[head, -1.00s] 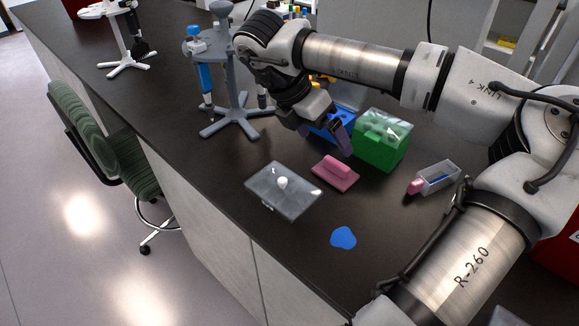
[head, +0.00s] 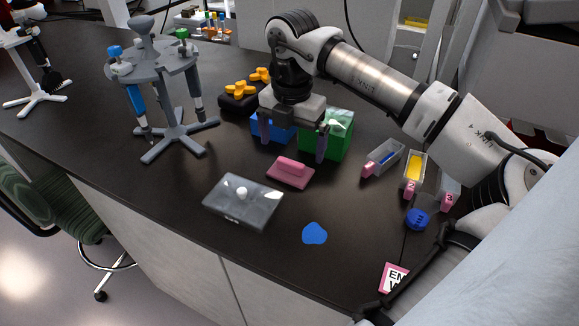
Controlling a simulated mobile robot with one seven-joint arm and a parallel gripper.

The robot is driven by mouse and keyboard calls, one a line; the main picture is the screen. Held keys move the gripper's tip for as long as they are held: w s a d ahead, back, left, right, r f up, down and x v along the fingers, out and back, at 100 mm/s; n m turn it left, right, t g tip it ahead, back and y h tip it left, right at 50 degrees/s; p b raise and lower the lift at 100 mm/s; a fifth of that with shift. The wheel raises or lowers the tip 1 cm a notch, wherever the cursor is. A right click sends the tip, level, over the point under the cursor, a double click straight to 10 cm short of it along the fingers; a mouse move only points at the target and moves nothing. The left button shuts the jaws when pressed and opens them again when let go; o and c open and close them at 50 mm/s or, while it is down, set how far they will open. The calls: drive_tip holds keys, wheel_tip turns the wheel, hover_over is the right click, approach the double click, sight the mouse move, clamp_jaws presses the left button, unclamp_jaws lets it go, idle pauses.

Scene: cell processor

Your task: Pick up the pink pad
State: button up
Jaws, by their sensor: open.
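The pink pad (head: 290,172) lies flat on the dark bench, a flat base with a raised pink grip bar on top. It sits in front of the blue and green boxes and behind a clear-lidded case. My gripper (head: 293,150) is open and empty, pointing down. Its two purple-grey fingers are spread left and right, above and slightly behind the pad. They appear apart from the pad; the exact height is hard to tell.
A green box (head: 326,137) and a blue box (head: 270,128) stand close behind. A grey case (head: 243,203) and a blue patch (head: 314,233) lie in front. A pipette stand (head: 172,128) is left. Clear trays with pink ends (head: 383,158) are right.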

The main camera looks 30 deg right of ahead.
sight(291, 162)
drive_tip(key=shift+a+f+p, duration=0.1)
drive_tip(key=shift+f+p, duration=0.95)
drive_tip(key=shift+f, duration=2.05)
drive_tip(key=shift+c, duration=0.4)
drive_tip(key=c, duration=0.8)
wheel_tip(291, 162, up, 20)
drive_tip(key=p, duration=0.8)
drive_tip(key=shift+p, duration=0.3)
